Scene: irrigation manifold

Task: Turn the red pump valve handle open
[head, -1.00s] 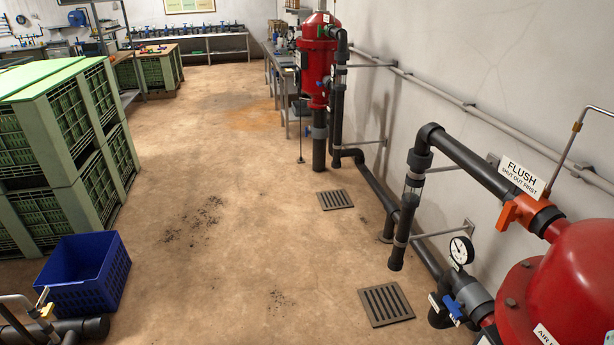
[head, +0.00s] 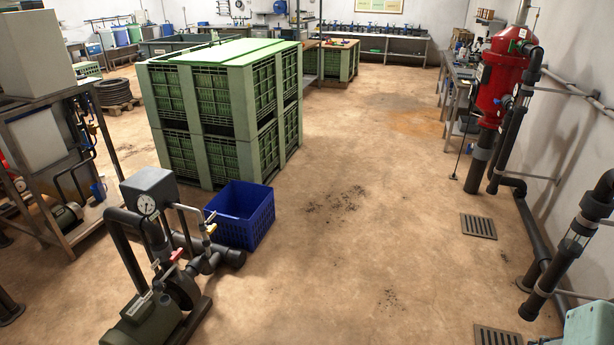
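A pump (head: 150,315) stands on the floor at the lower left of the head view, with dark pipes and a round pressure gauge (head: 146,204) on a grey box. A small red valve handle (head: 176,256) sits on the pump's pipework, below and to the right of the gauge. It is too small to tell its exact angle to the pipe. A yellow handle (head: 211,230) is on a thin pipe a little to its right. My gripper is not in view.
A blue crate (head: 258,222) stands behind the pump's right end, before stacked green crates (head: 210,120). A metal rack (head: 50,190) stands left of the pump. The middle floor is open. A red filter tank (head: 500,85) and floor grates (head: 478,226) are at right.

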